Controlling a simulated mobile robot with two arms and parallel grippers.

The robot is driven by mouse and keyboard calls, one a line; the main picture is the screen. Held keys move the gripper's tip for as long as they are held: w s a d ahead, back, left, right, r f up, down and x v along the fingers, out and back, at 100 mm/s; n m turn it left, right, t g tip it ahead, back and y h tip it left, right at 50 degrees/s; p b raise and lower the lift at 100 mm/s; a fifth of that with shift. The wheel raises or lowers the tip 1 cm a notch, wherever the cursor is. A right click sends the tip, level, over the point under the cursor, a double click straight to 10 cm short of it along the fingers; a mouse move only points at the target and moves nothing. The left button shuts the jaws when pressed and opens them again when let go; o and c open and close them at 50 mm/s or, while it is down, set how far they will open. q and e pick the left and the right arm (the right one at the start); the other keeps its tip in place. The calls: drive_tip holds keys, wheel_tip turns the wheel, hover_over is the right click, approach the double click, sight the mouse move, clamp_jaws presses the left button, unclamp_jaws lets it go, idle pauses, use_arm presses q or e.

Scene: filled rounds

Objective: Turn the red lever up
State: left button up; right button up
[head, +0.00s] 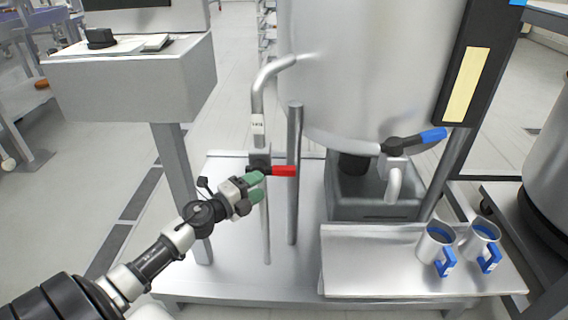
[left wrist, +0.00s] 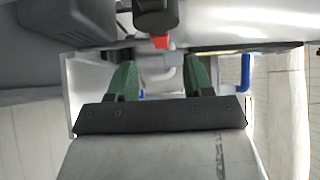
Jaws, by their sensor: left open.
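The red lever (head: 284,171) points right, about level, from a dark valve body (head: 260,160) on a thin upright pipe (head: 258,110). My left gripper (head: 258,187) has green fingers and is open, just below and left of the lever in the head view. In the left wrist view the red lever (left wrist: 161,42) shows end-on below a black valve part, beyond the gap between the open fingers (left wrist: 160,68). Nothing is held, and I cannot tell whether a finger touches the lever. My right gripper is not in view.
A grey post (head: 295,200) stands just right of the lever. A blue lever (head: 433,135) sits on another valve at the big steel tank (head: 370,60). Two steel mugs (head: 430,245) (head: 476,240) with blue handles stand on a metal shelf (head: 390,275). A grey box stands upper left.

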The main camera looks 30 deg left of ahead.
sight(279, 173)
use_arm(q)
drive_tip(key=x, duration=0.8)
drive_tip(key=shift+w+d, duration=0.2)
drive_tip(key=shift+w+d+b, duration=0.15)
drive_tip(key=shift+w+b, duration=0.15)
drive_tip(key=shift+w, duration=0.3)
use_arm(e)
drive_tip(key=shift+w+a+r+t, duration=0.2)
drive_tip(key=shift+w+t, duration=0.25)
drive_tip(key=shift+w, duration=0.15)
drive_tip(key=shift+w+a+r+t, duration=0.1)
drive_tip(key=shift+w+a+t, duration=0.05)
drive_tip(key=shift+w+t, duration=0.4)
use_arm(q)
drive_tip(key=shift+c, duration=0.5)
clamp_jaws()
